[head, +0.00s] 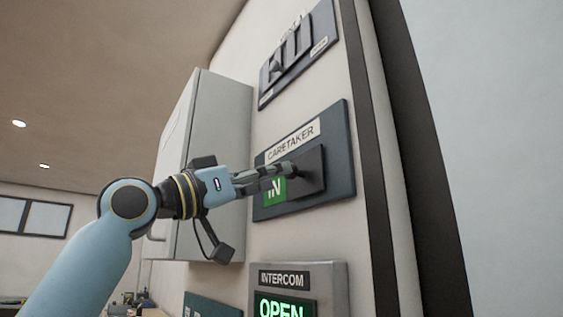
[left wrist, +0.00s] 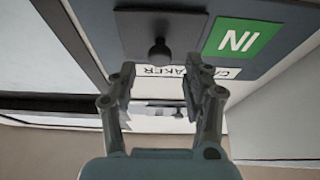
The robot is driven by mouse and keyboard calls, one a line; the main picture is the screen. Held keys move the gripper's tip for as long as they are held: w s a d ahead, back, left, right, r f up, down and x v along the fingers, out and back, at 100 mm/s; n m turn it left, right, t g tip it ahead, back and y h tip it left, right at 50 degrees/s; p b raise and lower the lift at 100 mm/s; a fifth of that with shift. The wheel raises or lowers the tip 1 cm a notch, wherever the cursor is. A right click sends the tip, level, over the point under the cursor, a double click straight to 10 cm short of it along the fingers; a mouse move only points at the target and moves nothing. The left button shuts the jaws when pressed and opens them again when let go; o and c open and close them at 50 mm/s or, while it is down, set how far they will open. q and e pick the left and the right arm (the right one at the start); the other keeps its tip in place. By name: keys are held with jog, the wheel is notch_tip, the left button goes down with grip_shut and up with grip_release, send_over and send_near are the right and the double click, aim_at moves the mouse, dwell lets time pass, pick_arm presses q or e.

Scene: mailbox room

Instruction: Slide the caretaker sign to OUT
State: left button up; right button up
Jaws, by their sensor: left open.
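The caretaker sign (head: 336,152) is a dark wall plate with a white CARETAKER label (head: 293,141). Its green IN field (head: 273,191) shows at the left, and a dark sliding cover (head: 313,165) sits at the right. In the left wrist view the sign is upside down, with the IN field (left wrist: 240,40) at the right. The cover's round knob (left wrist: 158,48) stands out beside it. My left gripper (head: 292,170) is at the sign, open; in the left wrist view its fingertips (left wrist: 159,78) are spread, just short of the knob. No OUT field shows. My right gripper is out of view.
A grey wall cabinet (head: 205,150) stands out from the wall left of the sign, behind my arm. An intercom (head: 325,280) lit OPEN is below. A dark vertical frame (head: 385,160) lies to the right.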

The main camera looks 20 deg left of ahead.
aim_at(296, 172)
pick_arm(q)
jog(key=shift+p+x, duration=0.4)
jog(key=shift+x, duration=1.2)
jog(key=shift+f, duration=0.1)
grip_shut()
